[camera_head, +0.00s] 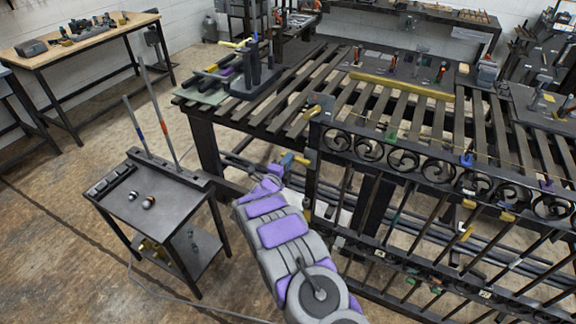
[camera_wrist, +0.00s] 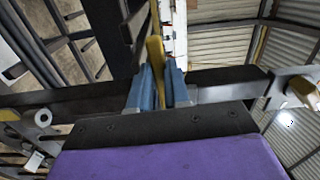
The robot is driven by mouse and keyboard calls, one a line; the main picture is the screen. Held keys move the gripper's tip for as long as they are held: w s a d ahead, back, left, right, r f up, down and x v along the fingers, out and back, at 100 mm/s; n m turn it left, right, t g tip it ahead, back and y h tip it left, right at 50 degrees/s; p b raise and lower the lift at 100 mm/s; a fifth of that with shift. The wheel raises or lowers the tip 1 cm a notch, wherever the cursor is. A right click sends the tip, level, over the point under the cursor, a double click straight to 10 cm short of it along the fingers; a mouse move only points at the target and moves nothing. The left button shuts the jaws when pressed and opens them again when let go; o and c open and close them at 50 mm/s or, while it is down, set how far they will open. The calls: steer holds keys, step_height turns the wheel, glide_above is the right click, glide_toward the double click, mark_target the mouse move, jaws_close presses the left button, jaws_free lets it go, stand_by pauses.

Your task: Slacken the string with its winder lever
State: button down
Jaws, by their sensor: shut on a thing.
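My gripper (camera_head: 288,160) is beside the left end post of the scroll gate (camera_head: 345,141). In the wrist view its two blue fingers (camera_wrist: 164,88) are closed around a yellow lever handle (camera_wrist: 155,52), one on each side. The handle stands up between the fingers. In the head view a bit of the yellow lever (camera_head: 302,160) shows just past the fingertips, by the post. A thin yellowish line that looks like the string runs along the gate's top; its join to the lever is not visible.
A yellow-ended part (camera_head: 312,112) sits higher on the same post. A slatted table (camera_head: 405,125) stands behind the gate. A dark side cart (camera_head: 160,205) with two upright rods stands at left. Open floor lies in front of the cart.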

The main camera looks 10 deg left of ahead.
steer(key=shift+m, duration=0.4)
steer(key=c, duration=1.1)
jaws_free()
steer(key=shift+r, duration=0.1)
steer(key=p+v, duration=0.2)
steer(key=v, duration=1.5)
steer(key=shift+s+a+p, duration=0.1)
steer(key=shift+s+p, duration=0.1)
steer(key=shift+p, duration=0.1)
